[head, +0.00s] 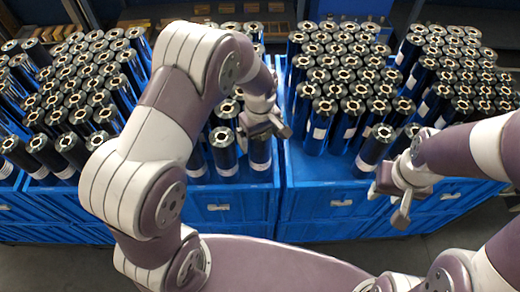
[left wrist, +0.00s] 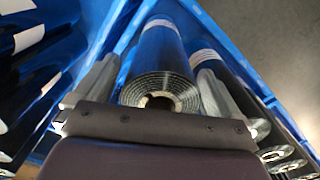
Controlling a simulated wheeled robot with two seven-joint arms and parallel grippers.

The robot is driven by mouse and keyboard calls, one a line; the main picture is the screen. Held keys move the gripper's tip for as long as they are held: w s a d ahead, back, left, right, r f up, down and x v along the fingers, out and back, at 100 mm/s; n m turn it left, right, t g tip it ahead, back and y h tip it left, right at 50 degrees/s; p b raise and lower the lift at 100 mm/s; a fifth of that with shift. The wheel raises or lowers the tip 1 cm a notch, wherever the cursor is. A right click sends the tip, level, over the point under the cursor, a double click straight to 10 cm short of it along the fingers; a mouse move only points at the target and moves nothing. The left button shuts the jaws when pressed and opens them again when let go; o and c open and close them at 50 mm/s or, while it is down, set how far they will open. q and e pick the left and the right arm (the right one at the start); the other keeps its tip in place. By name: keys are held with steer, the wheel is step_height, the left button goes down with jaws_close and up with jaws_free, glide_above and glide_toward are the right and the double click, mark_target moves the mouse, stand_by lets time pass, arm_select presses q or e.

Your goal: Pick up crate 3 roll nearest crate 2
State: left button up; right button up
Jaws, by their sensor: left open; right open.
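In the head view my left gripper (head: 266,132) is over the front right corner of the middle-left blue crate (head: 232,203), at a dark film roll (head: 260,153) with a white label. The left wrist view shows this gripper (left wrist: 158,72) open. Its two fingers lie on either side of a blue-black roll (left wrist: 160,50) whose ringed end and hollow core face the camera. I cannot tell whether the fingers touch it. My right gripper (head: 397,205) is open and empty in front of the middle-right crate (head: 330,204). No crate numbers are readable.
Several upright rolls (head: 340,85) fill the middle-right crate. More rolls (head: 75,85) fill the far-left crate, and a right crate is also packed. In the left wrist view other rolls (left wrist: 285,150) are close on the right. Grey floor (head: 30,262) shows in front.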

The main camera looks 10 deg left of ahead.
arm_select(q)
steer(key=shift+d, duration=0.1)
steer(key=c, duration=0.9)
jaws_close()
steer(key=shift+r, duration=0.15)
